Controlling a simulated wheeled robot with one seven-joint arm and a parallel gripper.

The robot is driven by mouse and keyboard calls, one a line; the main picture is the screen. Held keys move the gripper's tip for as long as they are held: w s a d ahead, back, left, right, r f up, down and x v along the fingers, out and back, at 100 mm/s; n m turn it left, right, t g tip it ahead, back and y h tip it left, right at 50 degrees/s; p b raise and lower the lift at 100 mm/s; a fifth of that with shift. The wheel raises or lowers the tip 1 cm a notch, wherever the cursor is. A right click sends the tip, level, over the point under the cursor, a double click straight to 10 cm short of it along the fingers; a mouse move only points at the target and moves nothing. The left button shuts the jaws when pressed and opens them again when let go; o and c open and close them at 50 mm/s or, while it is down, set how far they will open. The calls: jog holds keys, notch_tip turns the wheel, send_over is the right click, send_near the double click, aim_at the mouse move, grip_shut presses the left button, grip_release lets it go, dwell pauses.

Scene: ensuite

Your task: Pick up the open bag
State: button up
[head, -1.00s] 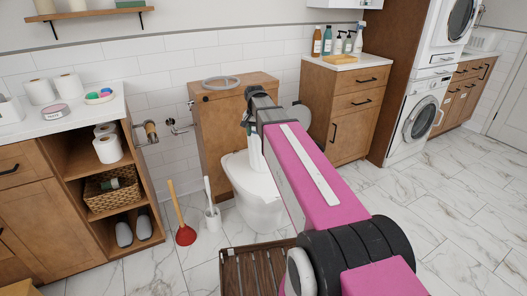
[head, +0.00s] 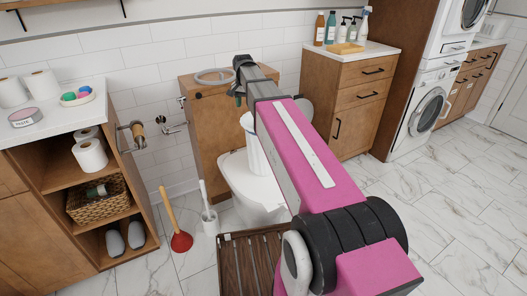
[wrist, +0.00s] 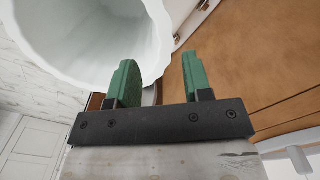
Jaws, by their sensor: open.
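A white open bag (wrist: 95,35) with a wavy rim fills the upper left of the wrist view, its mouth facing the camera. My gripper (wrist: 158,65) is open, with two green fingers. The left finger overlaps the bag's near side in the picture, and the bag's right rim shows between the fingers. I cannot tell whether they touch. In the head view the bag (head: 251,143) is a white shape above the toilet, partly hidden by my pink arm. I cannot tell what supports it.
The toilet (head: 250,188) stands before a wooden cistern cabinet (head: 207,125) with a grey ring (head: 216,77) on top. A plunger (head: 181,240), toilet brush (head: 210,220) and slatted wooden mat (head: 232,265) are on the floor. A shelf unit stands left; open floor lies right.

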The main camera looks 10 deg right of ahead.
aim_at(245, 117)
jog(key=shift+s+a+f, duration=0.1)
jog(key=shift+f, duration=2.3)
jog(key=shift+a+f, duration=0.1)
jog(key=shift+f, duration=2.25)
grip_shut()
